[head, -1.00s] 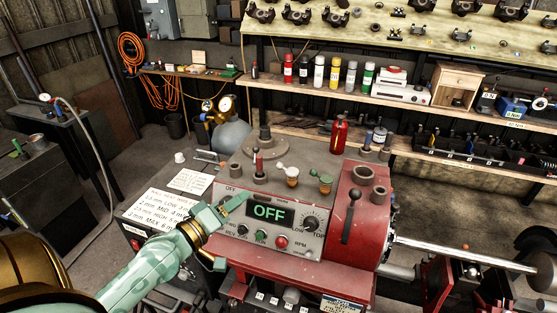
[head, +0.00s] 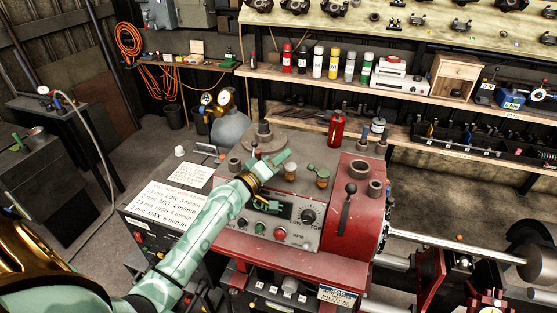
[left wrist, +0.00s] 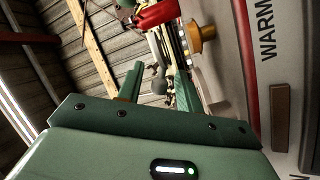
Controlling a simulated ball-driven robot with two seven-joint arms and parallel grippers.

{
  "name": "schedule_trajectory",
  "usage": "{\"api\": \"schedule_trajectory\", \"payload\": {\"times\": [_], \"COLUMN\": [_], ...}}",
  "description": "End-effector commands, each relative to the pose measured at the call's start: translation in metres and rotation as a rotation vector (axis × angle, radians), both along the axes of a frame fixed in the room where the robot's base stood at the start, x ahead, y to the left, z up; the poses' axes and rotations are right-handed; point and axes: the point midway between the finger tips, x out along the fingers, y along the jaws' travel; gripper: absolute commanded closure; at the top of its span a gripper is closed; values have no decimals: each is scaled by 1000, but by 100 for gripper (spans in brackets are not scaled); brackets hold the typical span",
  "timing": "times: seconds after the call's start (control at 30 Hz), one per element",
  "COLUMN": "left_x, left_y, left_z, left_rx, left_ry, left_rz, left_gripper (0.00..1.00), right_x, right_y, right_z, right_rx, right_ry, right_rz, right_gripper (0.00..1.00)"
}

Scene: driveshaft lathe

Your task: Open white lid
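Two small amber jars stand on top of the lathe headstock in the head view. The left jar (head: 291,173) has a pale lid and is partly hidden by my left gripper. The right jar (head: 322,179) has a green lid (head: 319,169). My left gripper (head: 282,161) is just left of and above the left jar, its fingers pointing toward the back right. In the left wrist view the fingers (left wrist: 158,82) stand apart with nothing held between them. An amber round part (left wrist: 202,34) shows beyond them to the right. My right gripper is out of view.
A grey round fitting (head: 264,141) stands behind the gripper. A red bottle (head: 337,129) stands behind the jars; the red headstock with a black lever (head: 348,197) is to the right. My left arm crosses the control panel (head: 282,231).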

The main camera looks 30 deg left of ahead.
Motion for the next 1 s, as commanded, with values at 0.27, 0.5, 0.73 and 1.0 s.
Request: {"api": "schedule_trajectory", "payload": {"times": [0.27,0.5,0.73,1.0], "left_x": [0,0,0,0], "left_y": [0,0,0,-3], "left_z": [0,0,5,18], "left_rx": [1,2,48,213], "left_ry": [1,2,14,53], "left_rz": [0,0,0,-1], "left_gripper": [84,100,100,100], "right_x": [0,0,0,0], "right_y": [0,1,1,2], "right_z": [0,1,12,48], "right_rx": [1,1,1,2], "right_ry": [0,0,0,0], "right_rz": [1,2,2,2], "right_gripper": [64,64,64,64]}}
